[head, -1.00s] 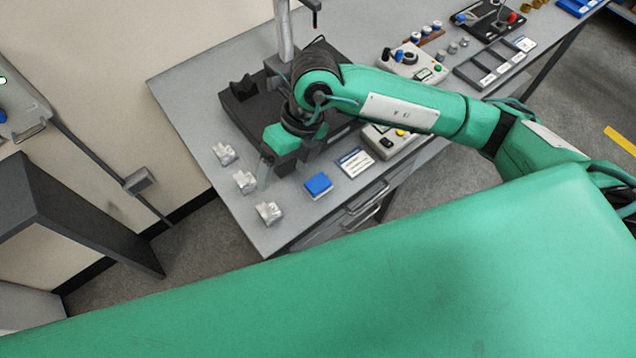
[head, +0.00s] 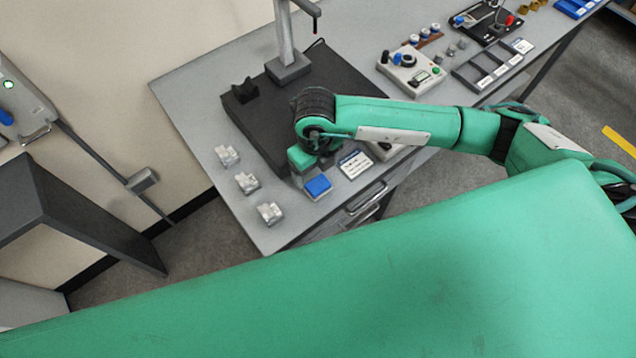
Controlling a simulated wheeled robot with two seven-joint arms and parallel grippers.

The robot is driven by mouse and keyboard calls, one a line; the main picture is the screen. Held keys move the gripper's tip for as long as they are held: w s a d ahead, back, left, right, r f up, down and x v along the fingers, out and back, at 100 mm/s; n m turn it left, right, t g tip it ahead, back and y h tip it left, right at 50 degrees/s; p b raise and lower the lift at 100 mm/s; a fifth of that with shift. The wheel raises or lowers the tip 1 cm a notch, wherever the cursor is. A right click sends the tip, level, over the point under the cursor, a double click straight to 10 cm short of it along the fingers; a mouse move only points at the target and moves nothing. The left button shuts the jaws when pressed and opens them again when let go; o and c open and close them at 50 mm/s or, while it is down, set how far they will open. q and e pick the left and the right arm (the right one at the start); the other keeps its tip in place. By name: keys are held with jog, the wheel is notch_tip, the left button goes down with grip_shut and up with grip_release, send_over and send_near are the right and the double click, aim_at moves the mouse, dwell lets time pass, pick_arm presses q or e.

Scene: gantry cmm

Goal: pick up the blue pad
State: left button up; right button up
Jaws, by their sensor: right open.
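The blue pad (head: 318,186) lies near the front edge of the grey bench, in the head view. My right gripper (head: 308,184) is over the bench right at the pad, pointing down, with its fingers close to the pad's left and far sides. The fingers are small and partly hidden by the gripper body, and I cannot tell whether they touch the pad. The right gripper is open. My left gripper is not in view.
Several clear blocks (head: 246,183) stand left of the pad. A white label card (head: 354,164) lies just right of it. A dark plate with a column (head: 286,66) is behind. A control box (head: 411,70) stands farther right on the bench (head: 190,97).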

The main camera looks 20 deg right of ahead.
aim_at(316, 181)
jog(key=f+p, duration=0.1)
jog(key=f, duration=0.2)
jog(key=shift+s+a+f+p, duration=0.1)
jog(key=shift+s+f+p, duration=0.1)
jog(key=shift+p, duration=0.15)
jog(key=shift+f, duration=0.6)
jog(key=c, duration=1.1)
jog(key=shift+r, duration=0.1)
jog(key=shift+r+b, duration=2.25)
jog(key=shift+r, duration=7.7)
jog(key=o, duration=0.4)
jog(key=shift+c, duration=1.3)
